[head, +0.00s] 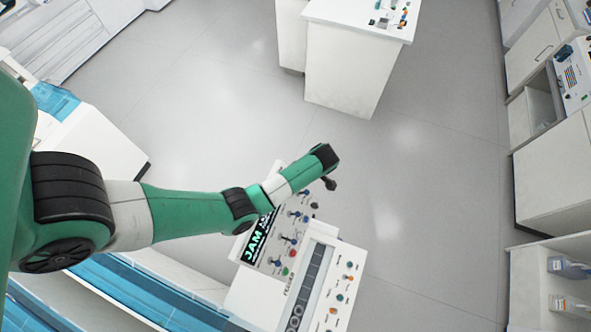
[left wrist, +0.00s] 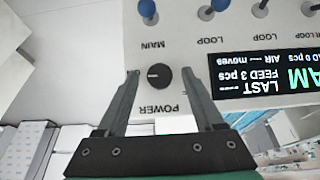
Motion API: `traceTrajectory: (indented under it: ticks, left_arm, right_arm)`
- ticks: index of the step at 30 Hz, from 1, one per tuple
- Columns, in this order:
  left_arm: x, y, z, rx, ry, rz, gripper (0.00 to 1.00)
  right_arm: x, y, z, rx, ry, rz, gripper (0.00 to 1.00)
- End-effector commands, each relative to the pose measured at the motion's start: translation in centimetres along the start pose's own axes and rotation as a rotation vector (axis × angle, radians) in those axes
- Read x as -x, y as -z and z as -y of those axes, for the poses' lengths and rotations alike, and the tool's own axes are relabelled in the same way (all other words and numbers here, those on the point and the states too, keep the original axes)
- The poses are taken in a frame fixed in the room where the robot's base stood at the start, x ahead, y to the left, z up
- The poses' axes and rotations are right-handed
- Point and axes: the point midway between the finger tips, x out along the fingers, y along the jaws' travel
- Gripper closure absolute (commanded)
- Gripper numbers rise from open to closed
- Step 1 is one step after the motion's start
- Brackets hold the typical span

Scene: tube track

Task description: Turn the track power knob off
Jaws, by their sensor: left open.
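The black round power knob (left wrist: 158,75) shows in the left wrist view on a pale panel, with the label POWER upside down below it. My left gripper (left wrist: 161,76) is open, with its two fingers on either side of the knob. I cannot tell whether the fingers touch it. In the head view my left gripper (head: 329,183) is small and dark at the end of the green arm, over the far end of the control panel (head: 275,268); the knob is hidden there. My right gripper is not in view.
Blue-topped levers (left wrist: 147,9) stand on the panel beyond the knob. A black display (left wrist: 268,75) with green and white text lies to the right. In the head view a white unit with buttons (head: 340,265) stands beside the panel. Open floor (head: 420,190) lies to the right.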

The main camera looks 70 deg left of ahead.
Motion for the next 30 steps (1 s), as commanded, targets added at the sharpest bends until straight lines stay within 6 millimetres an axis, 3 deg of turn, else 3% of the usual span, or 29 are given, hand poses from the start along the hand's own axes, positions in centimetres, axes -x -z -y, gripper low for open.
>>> traceTrajectory:
  ticks: [5, 16, 30]
  left_arm:
    - [0.01, -0.01, 0.00, 0.000, 0.000, 0.000, 0.33]
    - [0.05, -0.03, -0.01, -0.001, 0.000, 0.000, 0.99]
    - [0.06, -0.04, 0.12, 0.044, -0.035, 0.000, 1.00]
  right_arm:
    - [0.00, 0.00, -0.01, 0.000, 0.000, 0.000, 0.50]
    - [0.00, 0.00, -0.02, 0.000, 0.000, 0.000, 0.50]
    - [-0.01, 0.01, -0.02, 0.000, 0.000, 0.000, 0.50]
